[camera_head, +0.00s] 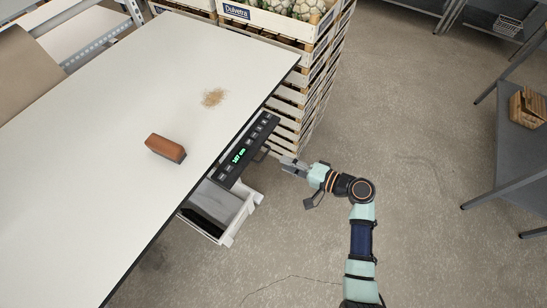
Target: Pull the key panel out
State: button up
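The key panel (234,163) is a long dark strip with a row of light keys and a green lit readout. It projects from beneath the right edge of the white table (120,95). A small dark loop, like a handle, shows on its outer side. My gripper (283,161) is just right of the panel, its tip pointing left towards the loop. A small gap of floor shows between them, and it holds nothing that I can see. The fingers are too small to tell whether they are open or shut.
A white drawer or bin (237,219) juts out below the panel. Stacked wooden crates (292,104) stand close beyond its far end. The floor on the right is clear up to the grey shelving.

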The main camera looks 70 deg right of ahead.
jog(key=v, duration=0.3)
jog(key=shift+s+r, duration=0.1)
jog(key=shift+s, duration=0.2)
dwell(0.3)
jog(key=w+a+r+n+g+y, duration=0.1)
jog(key=w+a+r+n, duration=0.2)
jog(key=w+a+n, duration=0.45)
jog(key=w+a+r+n+g+y, duration=0.1)
jog(key=w+a+r+n+g, duration=0.2)
jog(key=a, duration=0.7)
jog(key=w+a+r+n+y, duration=0.1)
jog(key=w+a+r+n, duration=0.35)
jog(key=w+a, duration=0.35)
jog(key=s+a+r+n+t, duration=0.1)
jog(key=a+r+n, duration=0.1)
jog(key=a+r, duration=0.3)
jog(key=s+a+r+n, duration=0.1)
jog(key=a+r+n, duration=0.15)
jog(key=a, duration=0.45)
notch_tip(320, 180, up, 18)
jog(key=h+p, duration=0.1)
jog(key=p, duration=1.6)
jog(key=shift+d+f+p, duration=0.2)
jog(key=shift+d+p, duration=0.1)
jog(key=shift+d, duration=0.05)
